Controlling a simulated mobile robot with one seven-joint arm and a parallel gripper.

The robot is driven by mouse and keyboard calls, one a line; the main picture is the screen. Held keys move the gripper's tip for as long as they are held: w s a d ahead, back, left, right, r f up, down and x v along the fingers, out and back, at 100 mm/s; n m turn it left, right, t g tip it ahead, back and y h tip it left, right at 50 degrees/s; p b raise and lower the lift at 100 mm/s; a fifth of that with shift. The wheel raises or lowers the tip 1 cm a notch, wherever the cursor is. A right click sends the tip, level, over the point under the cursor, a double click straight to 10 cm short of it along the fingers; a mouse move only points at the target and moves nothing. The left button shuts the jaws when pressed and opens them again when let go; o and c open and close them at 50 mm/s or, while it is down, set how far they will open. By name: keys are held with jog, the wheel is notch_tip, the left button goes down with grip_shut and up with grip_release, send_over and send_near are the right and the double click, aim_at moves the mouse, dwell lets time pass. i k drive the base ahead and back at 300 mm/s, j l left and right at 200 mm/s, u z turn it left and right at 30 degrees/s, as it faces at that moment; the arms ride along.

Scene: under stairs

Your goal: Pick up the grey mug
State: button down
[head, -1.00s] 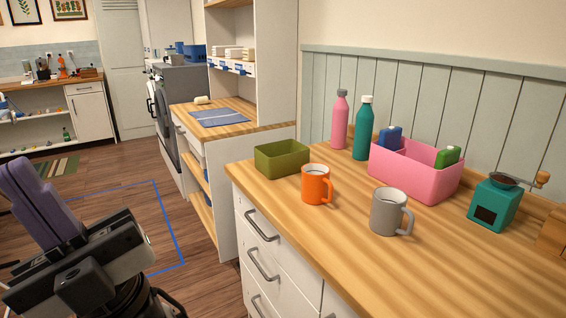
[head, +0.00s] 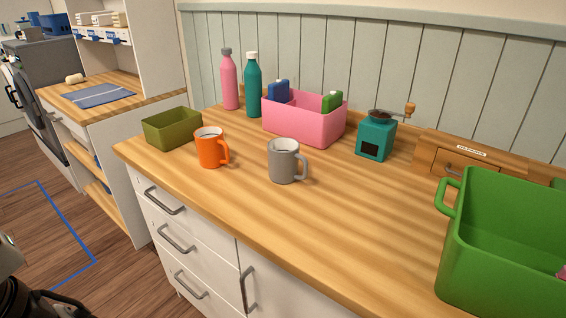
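The grey mug (head: 283,161) stands upright on the wooden counter in the head view, near the middle of the picture. Its handle points to the right. The orange mug (head: 210,149) stands to its left with a clear gap between them. My gripper is out of the picture; only a dark part of my arm shows at the lower left edge. Nothing touches the grey mug.
Behind the grey mug are a pink bin (head: 301,122), a teal grinder (head: 375,137) and pink and teal bottles (head: 253,86). An olive box (head: 172,129) stands at left, a large green bin (head: 490,276) at right. The counter (head: 340,220) is clear in front.

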aim_at(284, 157)
jog(key=i+j+z, duration=0.6)
jog(key=j+z, duration=0.25)
jog(key=l, duration=0.1)
